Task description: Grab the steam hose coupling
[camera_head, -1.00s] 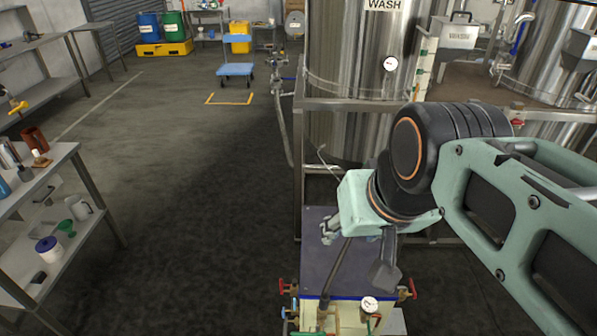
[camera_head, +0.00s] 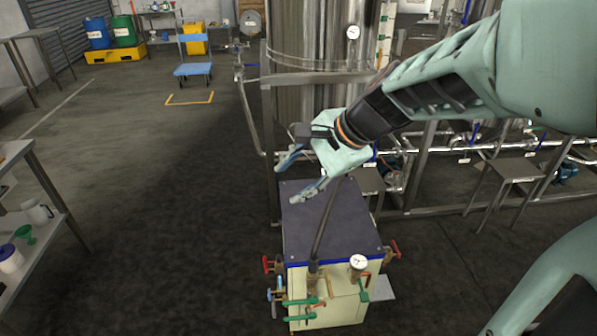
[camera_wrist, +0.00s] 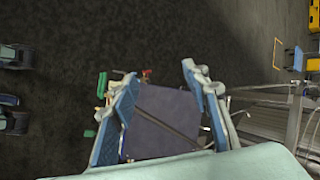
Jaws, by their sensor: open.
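A cream cabinet (camera_head: 330,306) with a dark flat top (camera_head: 350,225) stands on the floor below my gripper. A dark hose (camera_head: 323,235) rises from fittings at its front and runs up across the top towards my gripper. A brass-coloured fitting (camera_head: 313,284) is at the hose's lower end; I cannot tell whether it is the steam hose coupling. The hose's upper end is hidden behind my gripper. My gripper (camera_head: 290,182) is open, its fingers spread left above the cabinet's far edge. In the wrist view, the dark top (camera_wrist: 165,120) shows between the open fingers (camera_wrist: 160,76).
Red, green and blue valve handles and a round gauge (camera_head: 358,262) crowd the cabinet's front. A steel tank (camera_head: 310,40), frame and pipes stand behind it. A shelf (camera_head: 40,185) is at left. The floor between is clear.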

